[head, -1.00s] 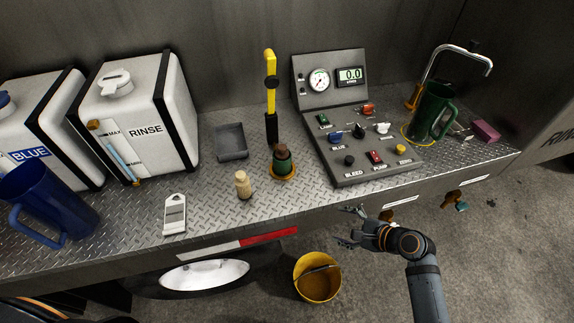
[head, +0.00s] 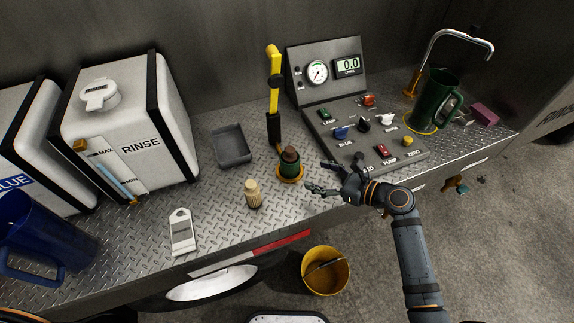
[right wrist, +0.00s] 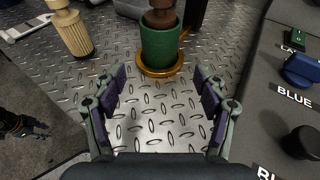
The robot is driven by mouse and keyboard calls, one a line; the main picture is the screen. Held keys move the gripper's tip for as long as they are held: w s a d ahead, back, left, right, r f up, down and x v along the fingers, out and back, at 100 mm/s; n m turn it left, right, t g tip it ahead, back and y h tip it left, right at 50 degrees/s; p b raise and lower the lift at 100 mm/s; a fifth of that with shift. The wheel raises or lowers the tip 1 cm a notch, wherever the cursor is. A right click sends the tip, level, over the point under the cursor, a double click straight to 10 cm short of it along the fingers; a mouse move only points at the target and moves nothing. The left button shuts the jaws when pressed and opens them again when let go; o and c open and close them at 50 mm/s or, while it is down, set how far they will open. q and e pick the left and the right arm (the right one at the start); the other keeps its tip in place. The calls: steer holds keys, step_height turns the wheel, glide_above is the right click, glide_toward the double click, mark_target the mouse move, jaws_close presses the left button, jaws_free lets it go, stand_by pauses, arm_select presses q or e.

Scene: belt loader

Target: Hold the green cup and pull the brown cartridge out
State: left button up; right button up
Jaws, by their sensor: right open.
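The green cup (head: 290,170) stands upright on a brass-coloured base ring on the metal deck. The brown cartridge (head: 290,154) sits in its top and sticks out above the rim. In the right wrist view the green cup (right wrist: 161,45) is straight ahead between the fingers, with the brown cartridge (right wrist: 160,15) partly cut off at the top edge. My right gripper (head: 318,177) is open and empty, just right of the cup and apart from it. It also shows in the right wrist view (right wrist: 160,95).
A pale ribbed peg (head: 253,194) stands left of the cup. A yellow-and-black handle (head: 274,95) rises behind it. The control panel (head: 415,160) is close on the right. A grey tray (head: 231,147) and white device (head: 182,232) lie left. A yellow bucket (head: 325,271) is below.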

mark_target(297, 174)
steer(key=b+x, duration=0.2)
steer(key=shift+w+a+f, duration=0.15)
steer(key=shift+a+f, duration=0.05)
steer(key=shift+f, duration=0.15)
steer(key=b+x, duration=0.2)
steer(key=x, duration=0.1)
steer(key=shift+w+a+f+b, duration=0.1)
steer(key=shift+f+b, duration=0.05)
steer(key=shift+b, duration=0.15)
steer(key=shift+w+a+p, duration=0.65)
steer(key=shift+a+p, duration=0.05)
steer(key=shift+a, duration=0.25)
arm_select(q)
steer(key=shift+f, duration=1.8)
arm_select(e)
steer(key=shift+x, duration=0.75)
